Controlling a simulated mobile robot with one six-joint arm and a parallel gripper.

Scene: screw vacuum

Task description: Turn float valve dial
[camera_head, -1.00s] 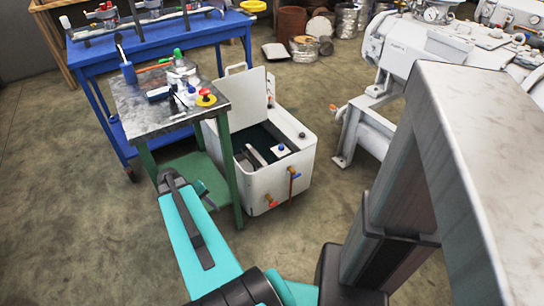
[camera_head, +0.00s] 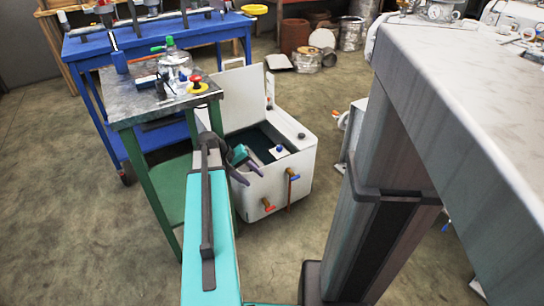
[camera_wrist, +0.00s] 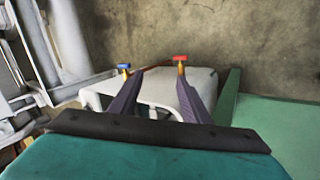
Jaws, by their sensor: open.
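The white tank (camera_head: 258,196) stands on the floor with its lid open. Its front has a red-handled brass valve (camera_head: 268,205) low down and a blue-handled valve (camera_head: 294,177) to the right. A small blue knob (camera_head: 279,149) sits at the tank's opening. I cannot tell which of these is the float valve dial. My gripper (camera_head: 247,175) is open and empty, over or near the tank's front left rim. In the wrist view its two dark fingers (camera_wrist: 157,95) are spread, with the red handle (camera_wrist: 180,58) and the blue handle (camera_wrist: 124,67) beyond them.
A green-legged metal table (camera_head: 140,104) stands left of the tank, close beside my arm. A blue bench (camera_head: 85,46) is behind. Open floor lies in front of the tank.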

